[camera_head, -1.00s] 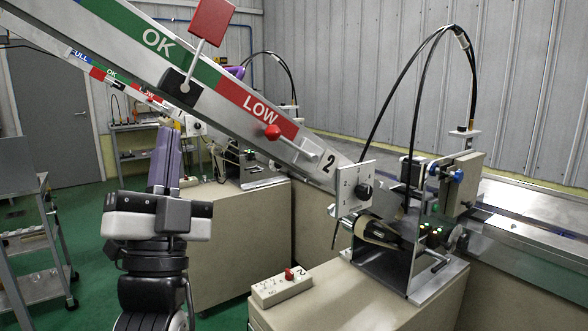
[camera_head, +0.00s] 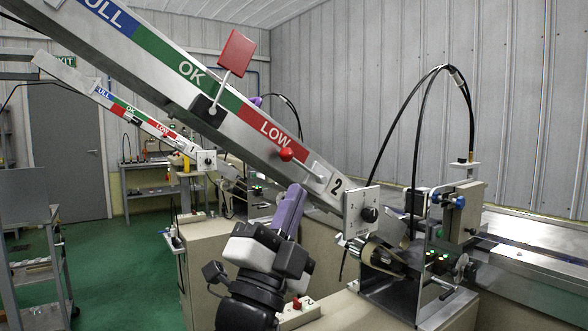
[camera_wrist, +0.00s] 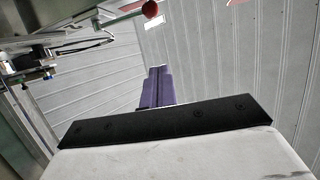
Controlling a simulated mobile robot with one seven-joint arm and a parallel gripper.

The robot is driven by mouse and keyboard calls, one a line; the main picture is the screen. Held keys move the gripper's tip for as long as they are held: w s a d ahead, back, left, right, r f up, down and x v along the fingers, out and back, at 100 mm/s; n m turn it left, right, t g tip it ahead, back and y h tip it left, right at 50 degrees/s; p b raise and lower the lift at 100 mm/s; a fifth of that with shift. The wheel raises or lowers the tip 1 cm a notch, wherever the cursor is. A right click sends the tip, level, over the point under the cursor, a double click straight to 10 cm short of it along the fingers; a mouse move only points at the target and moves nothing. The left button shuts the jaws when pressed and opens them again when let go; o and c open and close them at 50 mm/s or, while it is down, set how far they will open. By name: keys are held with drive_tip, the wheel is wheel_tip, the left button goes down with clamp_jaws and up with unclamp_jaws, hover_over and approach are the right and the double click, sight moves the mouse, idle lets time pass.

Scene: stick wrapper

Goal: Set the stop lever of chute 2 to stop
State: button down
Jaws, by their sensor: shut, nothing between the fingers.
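Chute 2 (camera_head: 318,160) is a sloping silver channel with blue, green and red bands and a "2" plate at its low end. Its stop lever is a thin rod with a red ball knob (camera_head: 287,154), in front of the LOW band; the rod runs down right to a small bracket. The knob also shows at the top of the wrist view (camera_wrist: 150,9). My gripper (camera_head: 297,188), with purple fingers, is shut and empty just below the knob in the picture, fingertips pointing up. The fingers also show in the wrist view (camera_wrist: 157,70), apart from the knob.
A red flag (camera_head: 236,52) on a rod stands on the chute higher up. A dial plate (camera_head: 362,212) and a machine with rollers and cables stand at right. A second chute (camera_head: 120,105) is behind at left. A grey cart (camera_head: 40,255) stands far left.

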sight(293, 161)
drive_tip(key=p+x, duration=0.4)
drive_tip(key=x, duration=0.6)
drive_tip(key=a+f, duration=0.1)
drive_tip(key=w+a+f+p, duration=0.1)
drive_tip(key=a, duration=0.1)
drive_tip(key=shift+w+a, duration=0.15)
drive_tip(key=shift+w, duration=0.05)
drive_tip(key=shift+f, duration=0.1)
drive_tip(key=shift+a+f+n+t+y+b, duration=0.1)
drive_tip(key=shift+f+n+t+y+b, duration=0.1)
drive_tip(key=shift+n+t+y+b, duration=0.25)
